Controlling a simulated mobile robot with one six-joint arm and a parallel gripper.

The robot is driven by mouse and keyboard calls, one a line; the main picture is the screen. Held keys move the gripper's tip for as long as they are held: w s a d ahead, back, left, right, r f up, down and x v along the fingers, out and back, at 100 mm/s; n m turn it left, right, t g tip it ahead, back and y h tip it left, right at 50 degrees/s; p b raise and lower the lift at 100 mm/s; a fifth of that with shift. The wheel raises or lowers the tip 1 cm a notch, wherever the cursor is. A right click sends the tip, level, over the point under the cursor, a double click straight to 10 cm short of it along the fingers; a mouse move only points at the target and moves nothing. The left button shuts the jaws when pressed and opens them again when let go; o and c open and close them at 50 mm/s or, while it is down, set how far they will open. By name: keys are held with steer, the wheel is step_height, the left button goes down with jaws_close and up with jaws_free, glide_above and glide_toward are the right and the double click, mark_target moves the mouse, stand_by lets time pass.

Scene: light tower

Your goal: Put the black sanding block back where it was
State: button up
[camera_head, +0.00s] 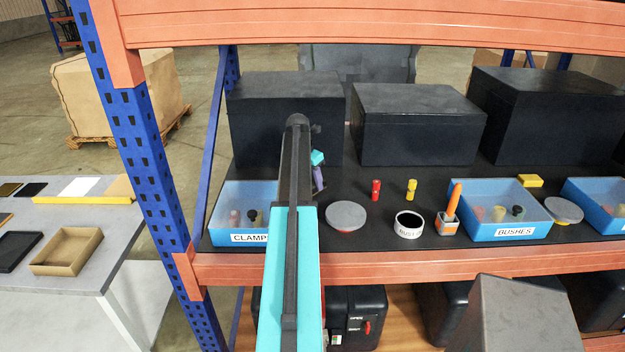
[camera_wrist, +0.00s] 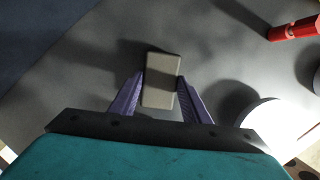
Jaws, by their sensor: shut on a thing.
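My gripper (camera_wrist: 161,82) is shut on a small rectangular block (camera_wrist: 161,68), one purple finger at each long side. The block looks pale grey-beige in the wrist view, not black. Grey shelf surface lies beneath it; I cannot tell whether it touches the surface or hangs just above. The block is hidden there by my arm. I cannot make out a separate black sanding block on the shelf.
Right of my gripper stand a red cylinder (camera_head: 376,190), a yellow one (camera_head: 411,189), a grey-lidded tin (camera_head: 346,215) and a white-labelled ring (camera_head: 409,225). The clamps bin (camera_head: 232,238) is left, the bushes bin (camera_head: 513,232) right. Dark boxes (camera_head: 417,130) line the back.

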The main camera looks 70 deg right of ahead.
steer(key=shift+f, duration=0.1)
steer(key=o, duration=0.9)
steer(key=shift+b+v, duration=1.6)
steer(key=shift+v, duration=4.45)
steer(key=shift+s+d, duration=0.1)
steer(key=shift+s, duration=0.05)
